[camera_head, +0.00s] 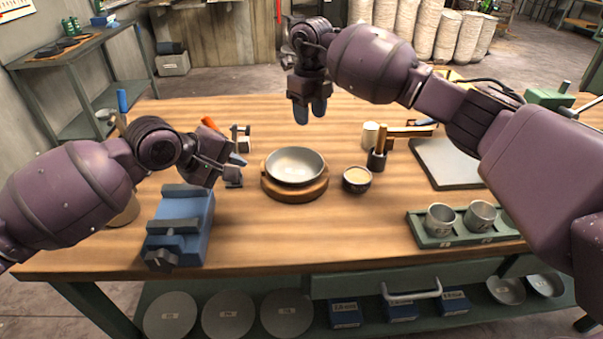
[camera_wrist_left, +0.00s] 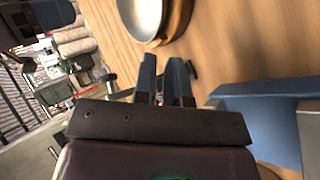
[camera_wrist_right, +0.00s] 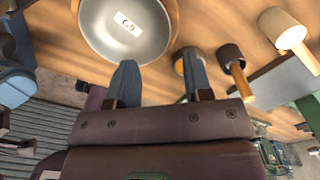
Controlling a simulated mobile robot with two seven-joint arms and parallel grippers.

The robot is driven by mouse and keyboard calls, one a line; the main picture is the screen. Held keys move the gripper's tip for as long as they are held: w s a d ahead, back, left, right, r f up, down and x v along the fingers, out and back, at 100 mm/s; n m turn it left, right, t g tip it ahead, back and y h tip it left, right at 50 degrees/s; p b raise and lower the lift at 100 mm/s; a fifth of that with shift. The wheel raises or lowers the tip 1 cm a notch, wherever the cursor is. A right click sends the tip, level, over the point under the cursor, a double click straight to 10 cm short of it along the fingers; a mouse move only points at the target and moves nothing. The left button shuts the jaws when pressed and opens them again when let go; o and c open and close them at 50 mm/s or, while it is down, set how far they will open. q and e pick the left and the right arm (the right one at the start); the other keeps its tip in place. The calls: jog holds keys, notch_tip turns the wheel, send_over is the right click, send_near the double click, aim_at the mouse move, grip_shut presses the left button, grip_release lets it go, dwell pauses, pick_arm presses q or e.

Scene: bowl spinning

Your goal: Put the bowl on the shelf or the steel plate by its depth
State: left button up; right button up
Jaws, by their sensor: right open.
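A shallow grey metal bowl (camera_head: 295,163) sits on a round wooden block (camera_head: 297,190) at the middle of the table. In the right wrist view the bowl (camera_wrist_right: 100,40) shows a white label inside; the left wrist view shows its edge (camera_wrist_left: 140,18). My left gripper (camera_head: 238,171) is left of the bowl, apart from it, with its fingers (camera_wrist_left: 163,80) partly open and empty. My right gripper (camera_head: 311,112) hangs above and behind the bowl, fingers down, open and empty (camera_wrist_right: 160,85). A grey steel plate (camera_head: 445,160) lies at the right. A shelf (camera_head: 385,315) runs under the table.
A blue vise (camera_head: 180,225) stands at the front left. A small cup (camera_head: 357,179) and a wooden-handled tool (camera_head: 377,155) are right of the bowl. Discs (camera_head: 228,315), blue boxes and bowls (camera_head: 506,290) fill the lower shelf.

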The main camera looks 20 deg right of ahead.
aim_at(309, 157)
pick_arm(q)
jog(key=shift+s, duration=0.15)
pick_arm(e)
jog(key=shift+s+r, duration=0.1)
jog(key=shift+s, duration=0.05)
pick_arm(q)
jog(key=x, duration=1.1)
jog(key=shift+a, duration=0.1)
pick_arm(e)
notch_tip(309, 157, down, 11)
pick_arm(q)
grip_shut()
pick_arm(e)
jog(key=c, duration=0.4)
grip_shut()
